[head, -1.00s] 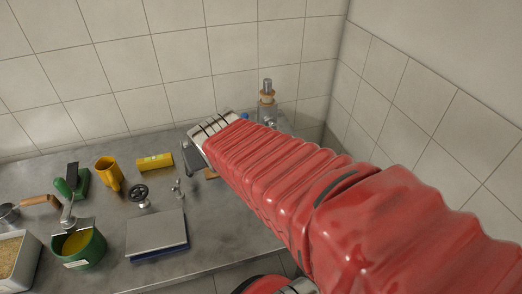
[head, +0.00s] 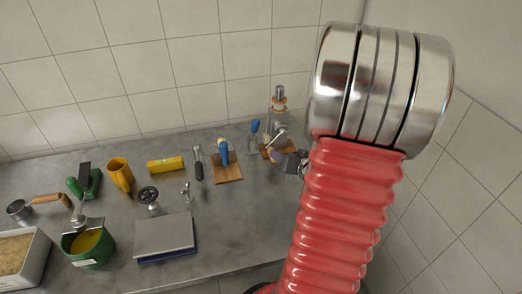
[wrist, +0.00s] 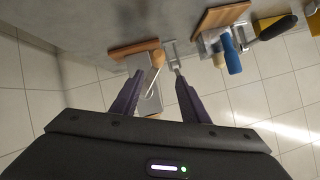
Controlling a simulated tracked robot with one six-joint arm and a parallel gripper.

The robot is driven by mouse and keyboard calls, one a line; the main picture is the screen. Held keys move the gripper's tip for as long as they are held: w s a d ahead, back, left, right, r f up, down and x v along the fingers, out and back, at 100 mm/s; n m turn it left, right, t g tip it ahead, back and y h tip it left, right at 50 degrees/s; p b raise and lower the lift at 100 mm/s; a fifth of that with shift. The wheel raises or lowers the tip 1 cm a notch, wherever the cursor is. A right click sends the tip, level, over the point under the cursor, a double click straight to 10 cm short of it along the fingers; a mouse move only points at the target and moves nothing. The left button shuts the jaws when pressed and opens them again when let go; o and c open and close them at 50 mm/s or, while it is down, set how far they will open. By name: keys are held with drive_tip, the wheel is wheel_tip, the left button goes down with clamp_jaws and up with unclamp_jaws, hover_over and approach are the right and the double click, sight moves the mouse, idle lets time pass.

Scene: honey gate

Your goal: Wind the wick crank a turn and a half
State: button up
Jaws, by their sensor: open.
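The wick crank (head: 281,131), as far as I can tell, is the bent metal handle on the metal stand with a wooden ring at the back right of the counter. The stand's wooden base (head: 268,149) is partly hidden by my gripper. In the wrist view the bent crank rod (wrist: 152,84) and a round wooden knob (wrist: 157,57) show between my fingers. My gripper (wrist: 155,90) is open, its two dark fingers on either side of the crank. I cannot tell whether either finger touches it. In the head view the gripper is small beside the stand, partly behind my red arm.
A blue-handled tool on a wooden board (head: 228,172) stands left of the crank, with another blue-handled item (head: 254,130) between. The tiled wall is close behind.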

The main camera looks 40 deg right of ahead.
drive_tip(key=s+f+m+t, duration=0.1)
drive_tip(key=s, duration=0.1)
drive_tip(key=s+f+m+t+y, duration=0.1)
drive_tip(key=s, duration=0.1)
drive_tip(key=s+f+m+t, duration=0.1)
drive_tip(key=s, duration=0.1)
drive_tip(key=shift+f+y, duration=0.25)
drive_tip(key=shift+y, duration=0.05)
drive_tip(key=shift+s+a+r+m+t, duration=0.1)
drive_tip(key=shift+s+a+m+t, duration=0.1)
drive_tip(key=shift+s+m+t, duration=0.25)
drive_tip(key=shift+w, duration=0.1)
drive_tip(key=shift+w, duration=0.1)
drive_tip(key=x, duration=1.3)
drive_tip(key=shift+w+d+f, duration=0.15)
drive_tip(key=shift+w+f, duration=0.05)
drive_tip(key=shift+w, duration=0.1)
clamp_jaws()
